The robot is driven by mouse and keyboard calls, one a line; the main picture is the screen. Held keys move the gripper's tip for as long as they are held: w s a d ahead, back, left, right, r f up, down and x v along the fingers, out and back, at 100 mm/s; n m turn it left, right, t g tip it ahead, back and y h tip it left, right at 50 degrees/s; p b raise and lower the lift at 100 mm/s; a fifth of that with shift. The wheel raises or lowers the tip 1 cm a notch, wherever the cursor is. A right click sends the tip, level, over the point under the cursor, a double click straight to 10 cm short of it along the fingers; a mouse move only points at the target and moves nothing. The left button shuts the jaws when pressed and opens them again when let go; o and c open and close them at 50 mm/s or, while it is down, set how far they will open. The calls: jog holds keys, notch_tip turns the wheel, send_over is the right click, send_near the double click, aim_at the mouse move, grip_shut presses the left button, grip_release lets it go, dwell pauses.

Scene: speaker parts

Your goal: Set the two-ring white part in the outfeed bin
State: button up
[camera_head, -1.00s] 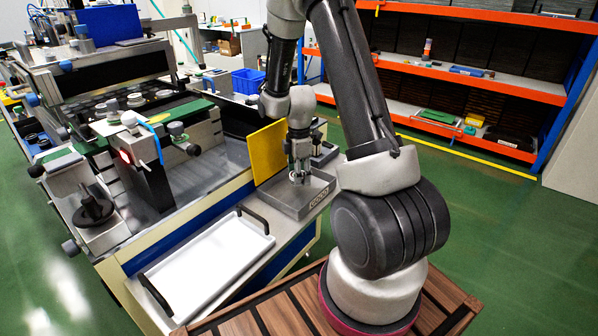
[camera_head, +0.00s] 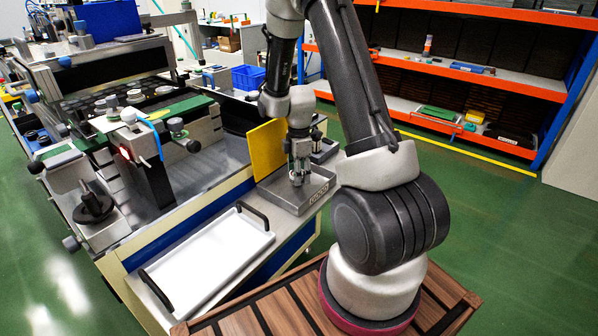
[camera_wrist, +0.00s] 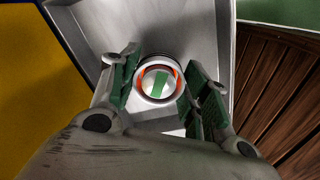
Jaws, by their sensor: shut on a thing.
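The two-ring white part (camera_wrist: 158,83) is a small round piece, seen end-on in the wrist view, with a white rim, an orange inner ring and a green stripe across its middle. My gripper (camera_wrist: 160,76) is shut on it, with a green-padded finger on each side. In the head view my gripper (camera_head: 297,180) points down inside the outline of the grey metal bin (camera_head: 311,203), which has a label on its front wall. The bin's bare metal also shows in the wrist view (camera_wrist: 100,22). Whether the part touches the bin floor cannot be told.
A yellow panel (camera_head: 266,150) stands upright along the bin's left side. A white tray with black handles (camera_head: 210,262) lies in front of the bin. A machine (camera_head: 150,185) fills the left. An orange shelf (camera_head: 480,80) stands far behind.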

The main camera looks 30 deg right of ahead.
jog(key=shift+f, duration=1.5)
jog(key=o, duration=1.4)
jog(key=shift+r, duration=0.1)
notch_tip(320, 180, up, 12)
jog(key=shift+f, duration=0.1)
